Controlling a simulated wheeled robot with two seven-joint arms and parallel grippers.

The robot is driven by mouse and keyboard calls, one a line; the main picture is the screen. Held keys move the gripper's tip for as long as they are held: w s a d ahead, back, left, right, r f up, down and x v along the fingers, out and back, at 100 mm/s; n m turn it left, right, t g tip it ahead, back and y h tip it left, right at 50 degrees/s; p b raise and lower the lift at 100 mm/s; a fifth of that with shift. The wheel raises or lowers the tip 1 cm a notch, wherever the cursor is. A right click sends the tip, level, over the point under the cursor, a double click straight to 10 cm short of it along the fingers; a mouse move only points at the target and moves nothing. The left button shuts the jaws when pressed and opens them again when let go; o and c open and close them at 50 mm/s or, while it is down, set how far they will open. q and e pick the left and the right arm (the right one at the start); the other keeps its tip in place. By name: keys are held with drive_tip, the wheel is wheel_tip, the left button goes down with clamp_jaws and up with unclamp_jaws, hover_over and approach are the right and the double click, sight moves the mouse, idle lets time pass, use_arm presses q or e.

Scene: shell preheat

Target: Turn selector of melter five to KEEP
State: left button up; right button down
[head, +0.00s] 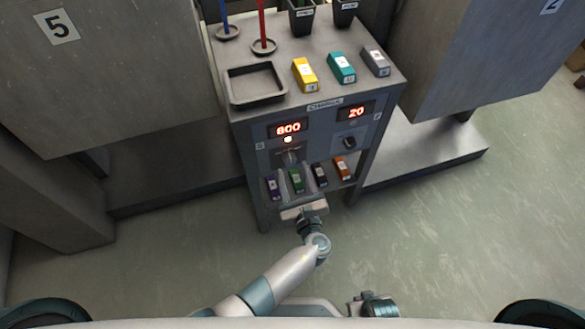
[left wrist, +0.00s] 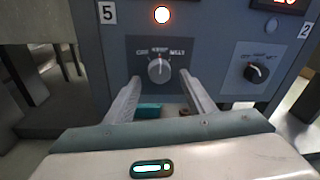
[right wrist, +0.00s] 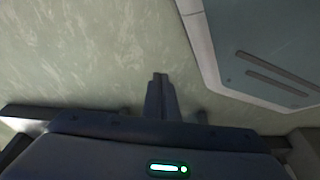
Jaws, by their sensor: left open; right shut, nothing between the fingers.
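The melter five selector (left wrist: 158,70) is a round grey knob on a dark plate with OFF at left, a blurred middle word and MELT at right. Its pale pointer mark appears to point up to the middle word. It also shows in the head view (head: 290,157), under the 600 display. The left wrist view shows a 5 label (left wrist: 107,12) at the panel's left. My left gripper (left wrist: 160,77) is open, one finger on each side below the knob; contact cannot be told. My right gripper (right wrist: 158,76) is shut and empty over the floor.
A second black knob (left wrist: 256,72) sits to the right, under the 20 display (head: 356,112). Coloured blocks lie on the lower shelf (head: 262,205) near my left gripper. The cart top holds a tray (head: 232,97) and three blocks. Large grey melter bodies flank the cart.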

use_arm(q)
drive_tip(key=b+v, duration=0.1)
drive_tip(key=v, duration=1.4)
use_arm(e)
drive_tip(key=shift+s+d+r+g, duration=0.1)
drive_tip(key=shift+s+d+g, duration=0.2)
drive_tip(key=shift+s, duration=0.35)
drive_tip(key=shift+w, duration=0.4)
